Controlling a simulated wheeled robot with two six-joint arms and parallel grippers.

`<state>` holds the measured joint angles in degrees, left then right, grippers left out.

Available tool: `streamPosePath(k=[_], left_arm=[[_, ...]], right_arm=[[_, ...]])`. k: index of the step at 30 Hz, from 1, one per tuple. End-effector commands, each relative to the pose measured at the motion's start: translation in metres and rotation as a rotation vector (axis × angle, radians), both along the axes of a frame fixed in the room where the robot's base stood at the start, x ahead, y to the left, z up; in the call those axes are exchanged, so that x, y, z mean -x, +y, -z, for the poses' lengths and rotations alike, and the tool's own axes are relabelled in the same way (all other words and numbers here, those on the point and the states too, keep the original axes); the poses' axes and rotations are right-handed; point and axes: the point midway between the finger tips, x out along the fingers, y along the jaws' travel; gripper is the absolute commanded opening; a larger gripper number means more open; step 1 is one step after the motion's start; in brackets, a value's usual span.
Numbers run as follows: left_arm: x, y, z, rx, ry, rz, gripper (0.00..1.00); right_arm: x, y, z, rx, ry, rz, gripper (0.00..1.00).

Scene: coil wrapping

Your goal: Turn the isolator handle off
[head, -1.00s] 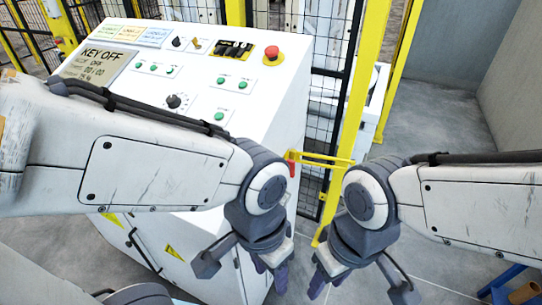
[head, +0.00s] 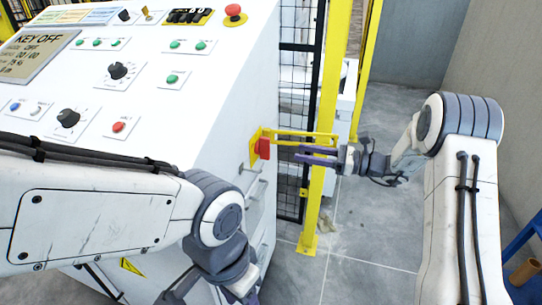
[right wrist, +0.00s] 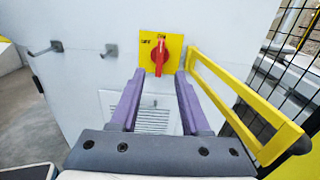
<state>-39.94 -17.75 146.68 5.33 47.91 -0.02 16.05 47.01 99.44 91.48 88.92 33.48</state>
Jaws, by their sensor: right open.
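The isolator is a red rotary handle (head: 263,148) on a yellow plate (head: 254,146) on the white cabinet's right side. In the right wrist view the red handle (right wrist: 160,56) stands upright, toward the upper label, with another label on the plate's (right wrist: 148,48) left. My right gripper (head: 299,154) is open and empty, its purple fingers pointing at the handle from the right, a short gap away. In the wrist view its fingertips (right wrist: 160,75) lie either side of and just below the handle. My left gripper (head: 243,289) is low at the bottom edge, its fingers mostly cut off.
A yellow bar frame (head: 308,137) juts beside the handle, close to my right fingers. A yellow post (head: 329,110) and black mesh fence (head: 294,90) stand behind. The cabinet (head: 215,110) carries buttons and knobs. Metal handles (right wrist: 45,48) stick out left of the plate.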

Motion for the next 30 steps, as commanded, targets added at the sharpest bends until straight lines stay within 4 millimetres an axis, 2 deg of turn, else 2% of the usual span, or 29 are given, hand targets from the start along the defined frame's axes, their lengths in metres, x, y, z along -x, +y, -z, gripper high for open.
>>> streamPosePath(k=[4, 12, 18, 30], left_arm=[[0.000, 0.000, -0.001, 0.001, -0.001, 0.000, 0.50], [0.000, 0.000, -0.001, 0.001, -0.001, 0.000, 0.50], [0.000, 0.000, -0.001, 0.000, 0.000, 0.000, 0.50], [0.000, 0.000, -0.001, 0.000, 0.000, 0.000, 0.50]], right_arm=[[-0.006, 0.017, -0.001, -0.005, 0.000, 0.002, 0.46], [-0.022, 0.066, -0.001, -0.003, 0.001, -0.001, 0.46], [-0.030, 0.091, 0.000, -0.003, 0.001, 0.000, 0.46], [-0.032, 0.098, 0.000, -0.002, 0.000, 0.002, 0.46]])
